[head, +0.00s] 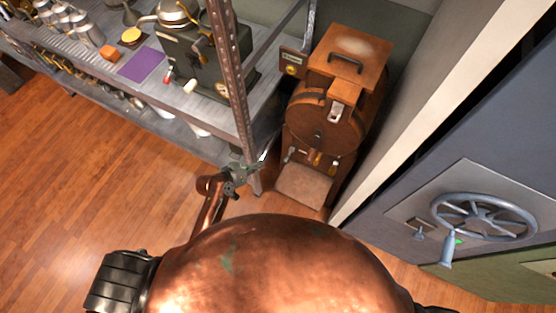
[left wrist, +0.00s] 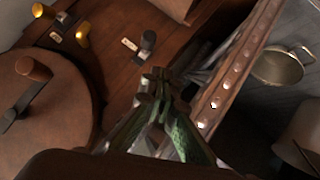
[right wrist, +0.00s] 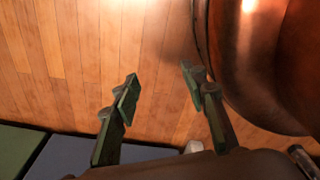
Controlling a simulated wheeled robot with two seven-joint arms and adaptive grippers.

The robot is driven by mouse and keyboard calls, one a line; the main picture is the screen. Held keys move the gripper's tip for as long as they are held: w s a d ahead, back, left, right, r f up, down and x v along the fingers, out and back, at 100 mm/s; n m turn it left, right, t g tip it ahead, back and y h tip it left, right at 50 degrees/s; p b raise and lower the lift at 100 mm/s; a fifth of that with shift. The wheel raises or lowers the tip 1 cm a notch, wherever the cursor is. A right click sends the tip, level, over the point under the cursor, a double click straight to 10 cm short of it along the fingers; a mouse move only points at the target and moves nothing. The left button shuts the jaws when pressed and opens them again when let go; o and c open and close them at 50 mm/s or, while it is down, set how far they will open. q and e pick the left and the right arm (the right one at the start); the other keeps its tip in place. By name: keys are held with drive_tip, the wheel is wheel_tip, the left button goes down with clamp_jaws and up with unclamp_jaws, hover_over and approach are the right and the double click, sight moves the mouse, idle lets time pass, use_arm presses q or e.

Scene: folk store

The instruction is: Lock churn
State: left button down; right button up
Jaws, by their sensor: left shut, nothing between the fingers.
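The churn (head: 322,120) is a brown wooden machine with a round drum front, standing right of the metal shelf. A metal latch (head: 337,112) sits on the drum's upper front, and a handled box tops it. My left gripper (head: 262,158) is shut and empty, beside the shelf post and left of the churn's lower front. In the left wrist view, the left gripper (left wrist: 155,80) is in front of the churn's wooden base, with the drum (left wrist: 45,115) to the left. My right gripper (right wrist: 158,80) is open and empty over the wood floor, away from the churn.
The metal shelf (head: 145,65) holds jars, a kettle and a dark machine. Its post (head: 226,70) stands close to my left gripper. Small levers (left wrist: 143,45) stick out of the churn's base. A grey door with a handwheel (head: 484,216) is at the right.

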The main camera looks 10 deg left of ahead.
use_arm(q)
wheel_tip(320, 180, up, 4)
drive_tip(key=w+p, duration=0.1)
drive_tip(key=b, duration=0.3)
approach(286, 156)
drive_tip(key=w+x, duration=0.1)
drive_tip(key=x, duration=0.4)
drive_tip(key=shift+s+d+f+h+b, duration=0.15)
drive_tip(key=shift+f+h+b, duration=0.1)
drive_tip(key=shift+h+b, duration=0.05)
use_arm(e)
drive_tip(key=shift+g, duration=0.5)
drive_tip(key=shift+s+d+f, duration=0.1)
drive_tip(key=shift+s+f, duration=0.3)
drive_tip(key=shift+s, duration=0.35)
drive_tip(key=shift+s+d+f, duration=0.1)
drive_tip(key=shift+s+f, duration=0.25)
drive_tip(key=shift+s, duration=0.4)
drive_tip(key=shift+s+d+f, duration=0.1)
drive_tip(key=shift+s+f, duration=0.3)
drive_tip(key=shift+s, duration=0.35)
